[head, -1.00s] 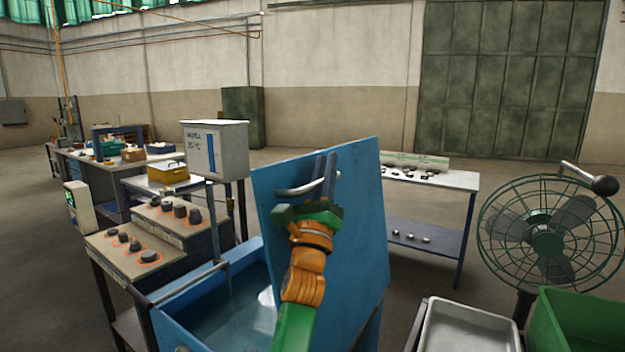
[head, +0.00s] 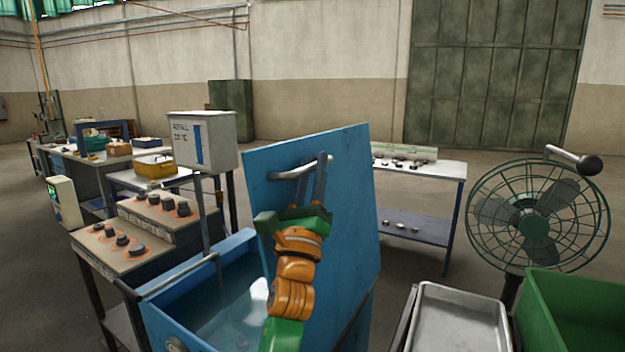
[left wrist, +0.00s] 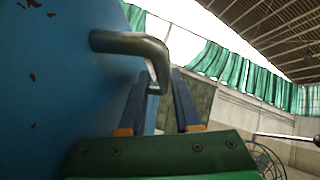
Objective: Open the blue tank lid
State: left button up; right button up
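The blue tank (head: 158,318) stands in front of me, with liquid visible inside. Its blue lid (head: 345,215) is raised, standing steeply upright along the tank's right side. A grey metal bar handle (head: 300,168) is on the lid's face; in the left wrist view the handle (left wrist: 128,43) bends near the fingertips. My left gripper (head: 311,172) is at the handle's right end. Its two fingers are apart in the left wrist view (left wrist: 163,82), with the handle's bent end between or just beyond them; I see no firm clamp. My right gripper is not in view.
A control panel with black knobs (head: 122,240) and a grey display box (head: 202,142) stand left of the tank. A metal tray (head: 460,318), a green bin (head: 575,305) and a caged fan (head: 535,222) are at the right. A worktable (head: 440,172) stands behind the lid.

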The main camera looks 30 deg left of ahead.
pick_arm(q)
jog(key=v, duration=0.3)
jog(key=shift+s+f, duration=0.15)
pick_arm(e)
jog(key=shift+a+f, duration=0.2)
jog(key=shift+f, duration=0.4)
pick_arm(q)
jog(key=shift+f+b, duration=0.1)
jog(key=shift+b, duration=0.2)
jog(key=b+v, duration=0.5)
jog(key=v, duration=0.8)
jog(key=shift+s+f, duration=0.2)
jog(key=shift+s, duration=0.1)
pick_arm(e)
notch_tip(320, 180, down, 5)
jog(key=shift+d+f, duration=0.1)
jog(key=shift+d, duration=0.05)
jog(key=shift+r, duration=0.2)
